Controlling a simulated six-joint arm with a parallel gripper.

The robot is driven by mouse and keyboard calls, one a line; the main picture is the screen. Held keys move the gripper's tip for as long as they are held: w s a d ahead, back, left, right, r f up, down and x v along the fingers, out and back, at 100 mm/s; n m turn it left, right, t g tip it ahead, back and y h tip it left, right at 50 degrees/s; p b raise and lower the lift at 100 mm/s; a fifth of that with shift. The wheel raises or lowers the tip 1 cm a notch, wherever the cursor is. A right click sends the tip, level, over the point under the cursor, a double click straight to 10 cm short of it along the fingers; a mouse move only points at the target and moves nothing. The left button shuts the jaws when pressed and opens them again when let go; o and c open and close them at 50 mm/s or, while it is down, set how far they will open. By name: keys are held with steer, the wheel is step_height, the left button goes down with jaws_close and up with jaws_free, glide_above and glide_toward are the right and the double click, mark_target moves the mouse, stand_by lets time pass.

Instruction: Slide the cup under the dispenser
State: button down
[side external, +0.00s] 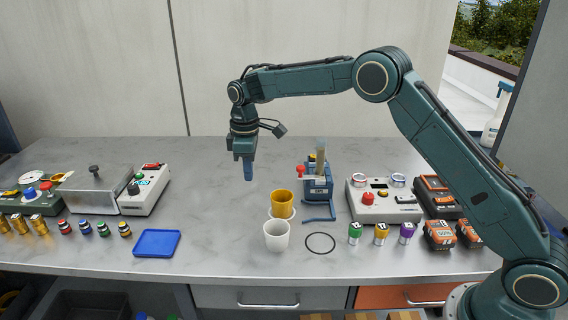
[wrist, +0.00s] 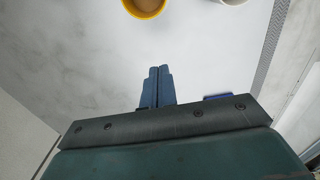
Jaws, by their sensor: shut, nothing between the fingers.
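In the wrist view, the yellow cup (wrist: 145,8) and the white cup (wrist: 232,1) are cut off by the top edge. The blue dispenser (side external: 318,188), with a red knob and a clear upper tube, stands behind and right of the yellow cup. My gripper (side external: 248,178) is shut and empty, pointing down above the counter, left of and behind the yellow cup. Its fingertips (wrist: 159,68) touch each other.
A black ring (side external: 320,243) lies right of the white cup. A blue tray (side external: 157,243) lies front left. A grey box (side external: 383,205) with knobs and several coloured jars stand right. Devices and small jars stand far left. The counter behind the cups is clear.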

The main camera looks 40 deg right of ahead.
mark_target(279, 199)
step_height(279, 199, down, 9)
steer(key=shift+r, duration=0.1)
steer(key=shift+s+d+f, duration=0.3)
steer(key=shift+s+d, duration=1.1)
steer(key=shift+s+d, duration=0.1)
steer(key=shift+s+d, duration=1.2)
steer(key=shift+w+a, duration=1.25)
steer(key=shift+w, duration=0.05)
step_height(279, 199, up, 10)
steer(key=shift+a, duration=0.15)
